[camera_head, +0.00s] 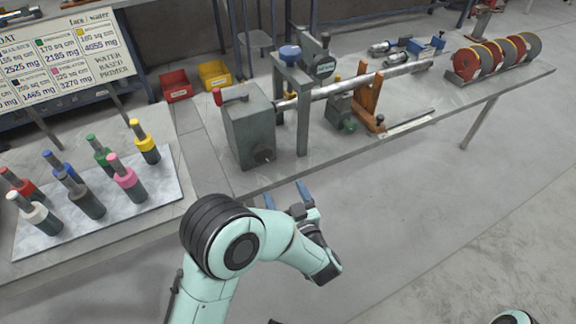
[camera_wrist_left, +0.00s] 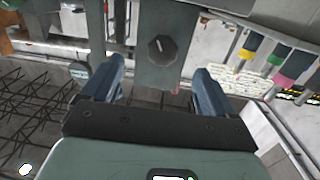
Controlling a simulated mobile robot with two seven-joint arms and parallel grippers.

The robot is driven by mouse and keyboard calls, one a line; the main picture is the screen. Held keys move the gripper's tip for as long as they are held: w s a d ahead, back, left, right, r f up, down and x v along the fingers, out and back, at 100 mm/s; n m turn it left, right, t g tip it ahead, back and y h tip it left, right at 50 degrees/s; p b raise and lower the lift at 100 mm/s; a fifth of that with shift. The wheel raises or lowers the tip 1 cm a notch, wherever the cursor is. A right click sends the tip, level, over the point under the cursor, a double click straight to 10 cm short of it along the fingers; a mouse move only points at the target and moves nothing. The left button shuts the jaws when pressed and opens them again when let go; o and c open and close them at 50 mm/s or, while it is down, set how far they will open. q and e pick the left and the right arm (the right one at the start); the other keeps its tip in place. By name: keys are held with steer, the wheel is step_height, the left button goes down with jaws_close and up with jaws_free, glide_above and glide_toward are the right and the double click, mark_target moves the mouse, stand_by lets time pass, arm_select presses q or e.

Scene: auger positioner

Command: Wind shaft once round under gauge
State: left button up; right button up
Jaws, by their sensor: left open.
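The long grey shaft (camera_head: 358,85) lies level along the bench, its left end at a grey box (camera_head: 248,138). My left gripper (camera_head: 286,194) is open and empty, in front of the bench edge and apart from the box. In the left wrist view, the black knob (camera_wrist_left: 161,50) shows between and beyond the fingers. My right gripper is out of view.
Several coloured-collar tools stand on a pale board (camera_head: 168,190) at left. Red (camera_head: 176,90) and yellow (camera_head: 214,75) bins sit behind. An orange wooden support (camera_head: 369,102) stands by the shaft, and discs (camera_head: 497,57) at the far right. The floor in front is clear.

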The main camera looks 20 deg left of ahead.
mark_target(265, 158)
arm_select(q)
steer(key=shift+n+y, duration=0.4)
steer(key=shift+y, duration=0.1)
steer(key=x, duration=0.4)
steer(key=r+b+x, duration=0.1)
steer(key=x, duration=0.7)
steer(key=shift+w+a+r, duration=0.15)
steer(key=shift+a+r, duration=0.1)
steer(key=shift+a, duration=0.15)
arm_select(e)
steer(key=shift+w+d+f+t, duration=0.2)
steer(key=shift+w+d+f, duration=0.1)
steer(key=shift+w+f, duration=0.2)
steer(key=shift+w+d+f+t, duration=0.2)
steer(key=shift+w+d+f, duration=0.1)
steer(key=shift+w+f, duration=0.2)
arm_select(q)
steer(key=shift+c, duration=0.3)
steer(key=c, duration=1)
